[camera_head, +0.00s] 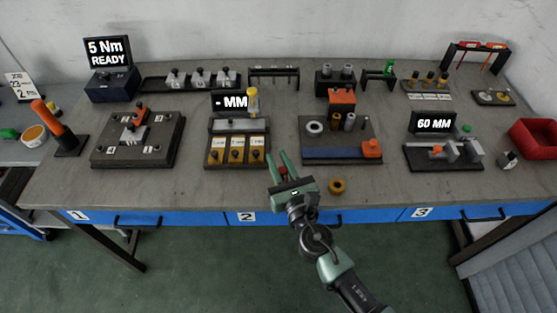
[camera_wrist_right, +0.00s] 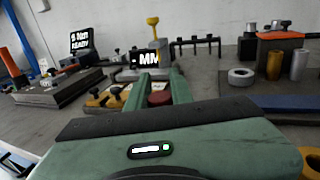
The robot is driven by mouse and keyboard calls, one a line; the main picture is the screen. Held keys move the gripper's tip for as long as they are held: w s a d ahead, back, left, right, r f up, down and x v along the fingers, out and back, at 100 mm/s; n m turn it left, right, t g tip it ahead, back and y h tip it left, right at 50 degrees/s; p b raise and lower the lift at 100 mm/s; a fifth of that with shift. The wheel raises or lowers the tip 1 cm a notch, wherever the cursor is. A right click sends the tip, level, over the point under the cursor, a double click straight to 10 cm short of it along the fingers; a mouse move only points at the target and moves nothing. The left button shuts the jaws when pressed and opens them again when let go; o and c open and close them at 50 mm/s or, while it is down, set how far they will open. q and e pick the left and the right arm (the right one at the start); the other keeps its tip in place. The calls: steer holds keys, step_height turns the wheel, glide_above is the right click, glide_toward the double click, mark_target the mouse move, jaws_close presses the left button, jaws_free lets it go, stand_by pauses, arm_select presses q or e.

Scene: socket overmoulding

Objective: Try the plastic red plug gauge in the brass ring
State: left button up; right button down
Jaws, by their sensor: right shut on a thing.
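My right gripper (camera_head: 284,158) is over the front part of the workbench, its fingers pointing away from me toward the gauge station. It is shut on a dark red round piece, the red plug gauge (camera_wrist_right: 160,98), which shows between the green fingers (camera_wrist_right: 159,84) in the right wrist view. The plug's lower part is hidden by the gripper body. The brass ring (camera_head: 337,186) lies on the bare bench near the front edge, to the right of the gripper and apart from it. Its edge also shows in the right wrist view (camera_wrist_right: 313,158). My left gripper is not in view.
Behind the gripper stands a station with a MM display (camera_head: 232,102) and yellow blocks. A dark tray with a blue strip (camera_head: 342,153) is behind the ring. A 60 MM fixture (camera_head: 433,122) stands to the right. Bare bench lies left and right of the gripper.

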steer(key=shift+r+p, duration=1)
steer(key=shift+r, duration=0.15)
steer(key=shift+r, duration=0.2)
steer(key=shift+r+p, duration=2.45)
steer(key=shift+p, duration=0.2)
